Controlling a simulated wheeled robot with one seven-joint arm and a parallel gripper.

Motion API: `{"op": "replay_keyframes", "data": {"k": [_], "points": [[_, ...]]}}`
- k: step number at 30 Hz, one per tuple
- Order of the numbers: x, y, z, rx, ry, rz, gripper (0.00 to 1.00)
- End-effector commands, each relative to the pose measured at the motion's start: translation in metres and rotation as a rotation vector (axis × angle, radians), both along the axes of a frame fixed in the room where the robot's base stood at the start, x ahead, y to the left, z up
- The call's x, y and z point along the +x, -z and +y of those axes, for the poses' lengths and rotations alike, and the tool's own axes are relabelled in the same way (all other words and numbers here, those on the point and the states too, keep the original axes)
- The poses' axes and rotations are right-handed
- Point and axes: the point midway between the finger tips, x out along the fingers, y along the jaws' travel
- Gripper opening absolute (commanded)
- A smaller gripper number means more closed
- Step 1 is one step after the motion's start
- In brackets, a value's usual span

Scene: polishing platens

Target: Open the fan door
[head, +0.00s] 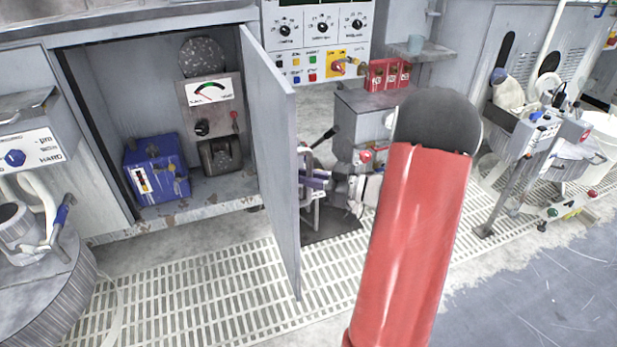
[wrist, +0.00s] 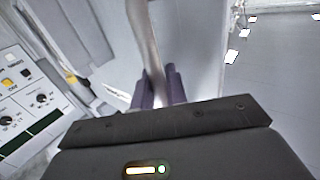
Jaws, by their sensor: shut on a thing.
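The fan door (head: 270,150) is a grey panel swung well open, seen nearly edge-on in the head view. Its cabinet (head: 95,100) stands open to the left. My gripper (head: 316,180) shows partly past the right edge of the door, on its outer side. In the wrist view, the purple fingers of my gripper (wrist: 158,88) are shut on a grey metal bar handle (wrist: 143,38) on the door's face. The handle is hidden behind the door in the head view.
Inside the cabinet are a blue box (head: 157,168) and a gauge panel (head: 210,103). A control panel (head: 318,40) with dials is behind the door. A slatted floor grating (head: 200,285) lies below. Bare grey floor (head: 540,280) is at right.

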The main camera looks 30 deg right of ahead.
Motion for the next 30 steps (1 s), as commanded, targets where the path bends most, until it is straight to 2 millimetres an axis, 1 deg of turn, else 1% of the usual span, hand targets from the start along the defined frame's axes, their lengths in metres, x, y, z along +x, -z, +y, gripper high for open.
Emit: {"op": "replay_keyframes", "data": {"k": [1,13,14,17,18,26,30], "points": [[-0.003,0.003,0.0,0.002,-0.004,0.009,0.0],[-0.003,0.003,0.0,0.002,-0.002,0.01,0.0],[-0.003,0.003,0.0,0.002,-0.002,0.01,0.18],[-0.002,0.003,0.0,0.001,-0.002,0.008,0.31],[-0.002,0.003,0.0,0.001,-0.001,0.008,0.33],[-0.002,0.002,-0.001,-0.001,-0.001,0.004,0.33],[-0.011,0.002,-0.012,-0.002,0.004,0.004,0.33]]}}
